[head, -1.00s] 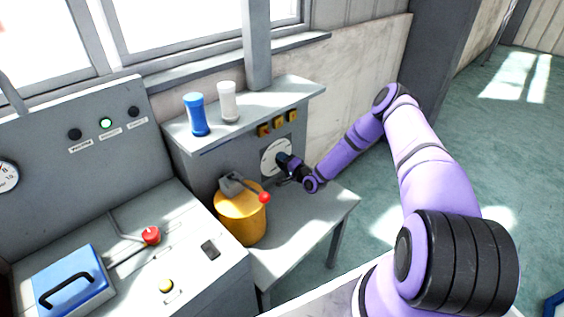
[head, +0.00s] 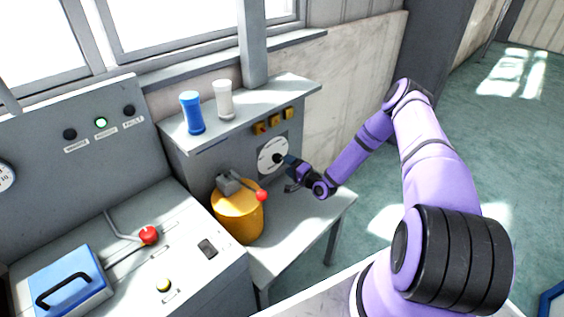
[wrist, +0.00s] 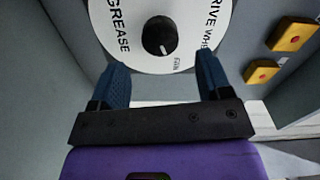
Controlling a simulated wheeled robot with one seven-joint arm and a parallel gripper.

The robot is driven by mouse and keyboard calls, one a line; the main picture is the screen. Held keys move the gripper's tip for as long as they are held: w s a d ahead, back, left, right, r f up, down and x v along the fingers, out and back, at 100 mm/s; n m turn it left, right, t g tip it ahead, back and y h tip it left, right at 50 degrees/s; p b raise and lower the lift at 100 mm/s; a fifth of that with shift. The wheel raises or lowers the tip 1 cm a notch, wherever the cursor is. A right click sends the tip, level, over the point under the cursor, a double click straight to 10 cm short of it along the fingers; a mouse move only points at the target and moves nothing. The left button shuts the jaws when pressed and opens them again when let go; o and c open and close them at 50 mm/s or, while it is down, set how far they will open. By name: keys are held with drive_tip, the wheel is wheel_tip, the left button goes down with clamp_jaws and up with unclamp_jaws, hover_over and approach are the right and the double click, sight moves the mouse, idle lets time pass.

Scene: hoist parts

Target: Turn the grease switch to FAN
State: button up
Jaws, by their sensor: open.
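The grease switch is a round white dial (head: 272,155) with a black knob (wrist: 160,33) at its centre, on the grey cabinet's front. In the wrist view the dial reads GREASE at left, part of DRIVE WHE at right, and a small label, seemingly FAN (wrist: 177,62), at the bottom. The knob's white mark points down, roughly toward that small label. My gripper (wrist: 161,64) is open and empty, its two blue fingers apart below the knob in the picture. In the head view my gripper (head: 289,174) is just right of the dial, clear of the knob.
A yellow pot (head: 238,217) with a red-tipped lever (head: 261,195) stands left of my gripper. Yellow buttons (head: 274,120) sit above the dial. Blue (head: 191,113) and white (head: 223,100) containers stand on top. The grey table (head: 315,205) is clear at right.

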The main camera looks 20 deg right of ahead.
drive_tip(key=shift+v, duration=2.4)
